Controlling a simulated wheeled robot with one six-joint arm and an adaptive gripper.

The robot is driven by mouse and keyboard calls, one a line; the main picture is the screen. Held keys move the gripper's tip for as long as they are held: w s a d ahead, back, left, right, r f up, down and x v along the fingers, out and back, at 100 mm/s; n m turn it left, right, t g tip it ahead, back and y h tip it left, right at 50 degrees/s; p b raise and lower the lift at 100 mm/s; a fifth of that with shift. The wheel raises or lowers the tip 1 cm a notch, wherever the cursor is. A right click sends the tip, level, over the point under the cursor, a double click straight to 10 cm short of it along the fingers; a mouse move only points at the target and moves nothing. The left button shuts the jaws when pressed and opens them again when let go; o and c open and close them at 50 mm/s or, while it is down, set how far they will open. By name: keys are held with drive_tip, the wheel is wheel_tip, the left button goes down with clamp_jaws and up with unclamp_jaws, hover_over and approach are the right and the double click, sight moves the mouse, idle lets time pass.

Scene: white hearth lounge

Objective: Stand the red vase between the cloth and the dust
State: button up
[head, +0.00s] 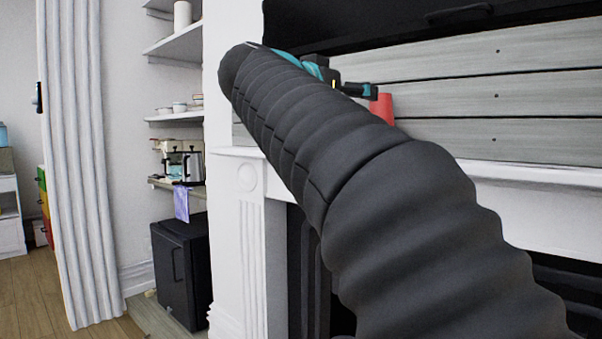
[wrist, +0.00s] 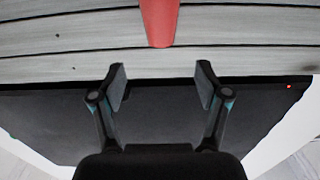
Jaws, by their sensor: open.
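The red vase (head: 384,108) shows in the head view just past the tip of my gripper (head: 368,91), in front of the grey boards. Its lower part is hidden behind my arm. In the wrist view the red vase (wrist: 159,20) comes in from the top edge, and one end shows. My gripper (wrist: 161,76) is open and empty there. The vase's end lies ahead of the gap between the fingers, apart from both. A purple cloth (head: 181,204) hangs below a shelf at left; I cannot tell if it is the task's cloth. I see no dust.
A white mantel (head: 520,174) runs under the grey boards, partly hidden by my arm. A black screen (head: 400,28) is above the boards and also shows in the wrist view (wrist: 50,120). Shelves with jars and a toaster (head: 192,165) stand left, above a black cabinet (head: 180,270).

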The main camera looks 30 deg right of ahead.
drive_tip(key=w+a+n+t+y, duration=0.4)
drive_tip(key=a+n+t+y, duration=0.3)
drive_tip(key=a+n+t, duration=0.5)
drive_tip(key=a+f+n+y, duration=0.2)
drive_tip(key=a+f+y, duration=0.25)
drive_tip(key=f, duration=0.35)
drive_tip(key=a+f+n+y, duration=0.1)
drive_tip(key=a+f+y, duration=0.3)
drive_tip(key=f+y, duration=0.25)
drive_tip(key=s+a+f+g, duration=0.1)
drive_tip(key=s+f+g, duration=0.25)
drive_tip(key=f, duration=0.65)
drive_tip(key=s+a+f+g, duration=0.25)
drive_tip(key=s+f, duration=0.25)
drive_tip(key=f, duration=0.6)
drive_tip(key=s+d+f+g, duration=0.2)
drive_tip(key=s+f+g, duration=0.1)
drive_tip(key=s+f, duration=0.3)
drive_tip(key=s+d+f+m+g+h, duration=0.1)
drive_tip(key=s+f+g, duration=0.3)
drive_tip(key=f, duration=0.5)
drive_tip(key=shift+s+d, duration=0.65)
drive_tip(key=shift+s, duration=0.55)
drive_tip(key=shift+f, duration=0.1)
